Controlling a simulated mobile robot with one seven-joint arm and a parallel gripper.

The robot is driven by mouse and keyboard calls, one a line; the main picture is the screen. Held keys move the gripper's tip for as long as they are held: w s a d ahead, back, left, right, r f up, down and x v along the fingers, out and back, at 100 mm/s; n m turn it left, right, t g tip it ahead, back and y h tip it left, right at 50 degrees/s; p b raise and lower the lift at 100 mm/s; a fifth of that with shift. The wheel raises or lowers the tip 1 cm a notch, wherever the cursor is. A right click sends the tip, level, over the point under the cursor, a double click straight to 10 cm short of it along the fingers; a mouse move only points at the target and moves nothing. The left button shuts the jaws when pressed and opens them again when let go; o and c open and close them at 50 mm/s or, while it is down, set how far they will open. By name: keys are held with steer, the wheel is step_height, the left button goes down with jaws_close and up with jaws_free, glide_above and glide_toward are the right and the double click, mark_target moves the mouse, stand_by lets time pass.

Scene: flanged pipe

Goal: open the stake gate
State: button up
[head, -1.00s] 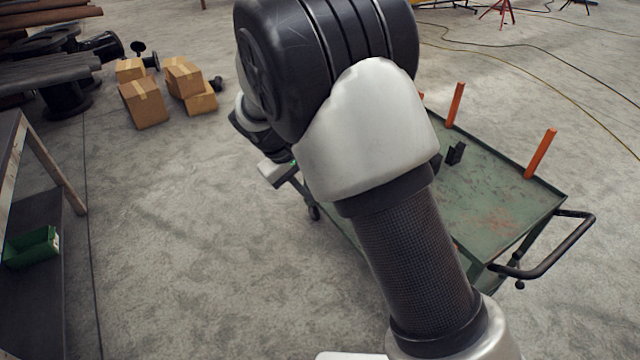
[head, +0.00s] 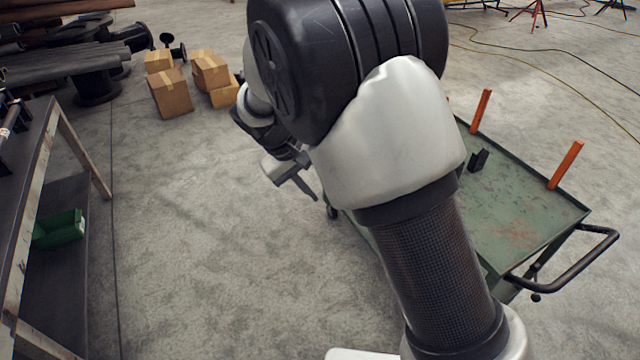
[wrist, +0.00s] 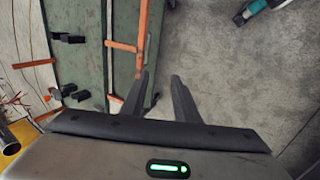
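The stake gate shows in the wrist view as an orange rail (wrist: 143,28) with orange cross pieces, along the edge of the green cart (wrist: 90,78). In the head view my arm hides the gate's side of the cart (head: 520,225). My gripper (wrist: 160,74) is open and empty. Its left finger is close to the rail's lower end in the picture; I cannot tell whether they touch. The right finger is over bare floor. In the head view my gripper (head: 300,183) shows left of the cart, partly behind my arm.
Orange stakes (head: 566,165) stand on the cart's far side, with a black bracket (head: 479,160) on its deck. A workbench (head: 35,150) is at left, and cardboard boxes (head: 172,95) are behind. A teal tool (wrist: 255,8) shows in the wrist view. The floor between bench and cart is clear.

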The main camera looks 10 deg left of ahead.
steer(key=shift+r, duration=0.1)
steer(key=p+v, duration=0.2)
steer(key=v, duration=1.5)
steer(key=shift+r, duration=0.15)
